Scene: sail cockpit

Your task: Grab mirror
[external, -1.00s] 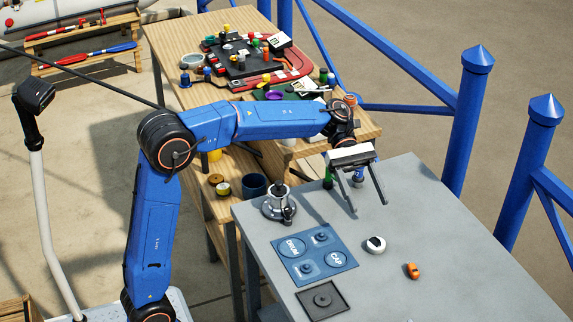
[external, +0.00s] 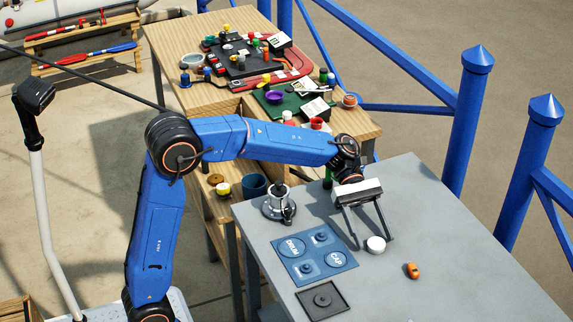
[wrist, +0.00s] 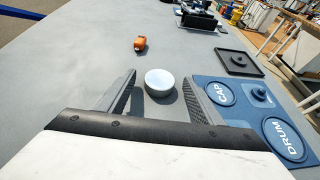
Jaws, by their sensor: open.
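A small round white piece (external: 376,245) lies on the grey table. It has a pale, smooth, bowl-like top in the wrist view (wrist: 159,82); it may be the mirror, but no other thing here clearly looks like one. My gripper (external: 374,242) is open above the table, with its fingers pointing down at this piece. In the wrist view the piece shows between the two fingertips, with a gap on either side. Nothing is held.
An orange piece (external: 412,270) lies to the right. A blue board (external: 313,252) marked DRUM and CAP, a black square tray (external: 323,300) and a silver winch-like drum (external: 281,204) stand to the left. The table's right side is clear.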

